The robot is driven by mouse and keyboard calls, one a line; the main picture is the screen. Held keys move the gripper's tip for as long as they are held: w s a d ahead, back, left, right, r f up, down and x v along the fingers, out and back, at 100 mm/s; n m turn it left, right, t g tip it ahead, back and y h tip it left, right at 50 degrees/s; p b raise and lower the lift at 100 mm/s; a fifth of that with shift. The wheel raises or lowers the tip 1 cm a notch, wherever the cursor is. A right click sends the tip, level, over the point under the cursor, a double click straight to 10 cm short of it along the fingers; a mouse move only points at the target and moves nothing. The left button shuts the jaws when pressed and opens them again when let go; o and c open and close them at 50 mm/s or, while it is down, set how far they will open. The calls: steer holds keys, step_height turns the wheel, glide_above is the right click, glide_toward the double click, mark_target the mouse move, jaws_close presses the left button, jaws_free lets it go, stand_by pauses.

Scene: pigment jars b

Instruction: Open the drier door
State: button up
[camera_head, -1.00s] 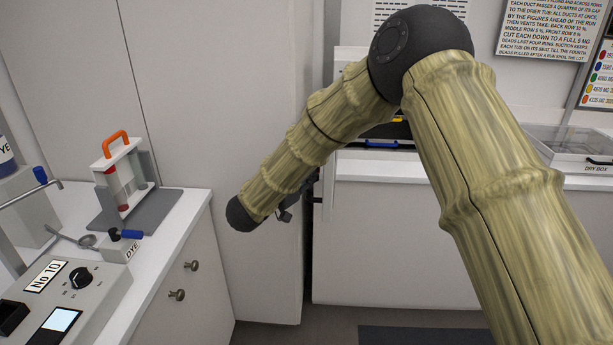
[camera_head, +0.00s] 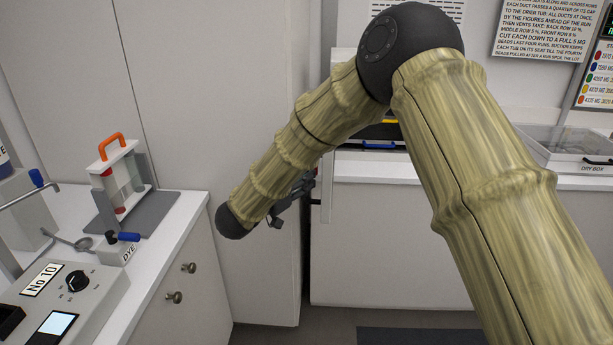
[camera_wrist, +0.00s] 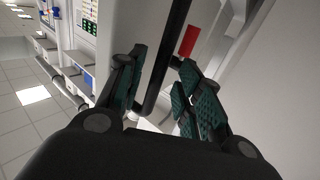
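My gripper (camera_wrist: 160,90) is open, with dark green ridged pads on its two fingers. A black bar that looks like a door handle (camera_wrist: 166,60) runs down from the top of the wrist view and curves at its lower end between the fingers. No finger is clearly closed on it. A pale panel, perhaps the drier door (camera_wrist: 134,30), lies beside the bar. In the head view my arm hides most of the drier and the handle; only part of the gripper (camera_head: 290,197) shows behind the forearm, beside a tall white cabinet.
A red block (camera_wrist: 188,41) is just right of the bar in the wrist view. In the head view, a counter at left holds a tube rack (camera_head: 122,180) and a control box (camera_head: 65,297). A dry box (camera_head: 570,150) stands at right. The floor between is clear.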

steer(key=v, duration=0.9)
steer(key=shift+s, duration=0.2)
steer(key=shift+a, duration=0.1)
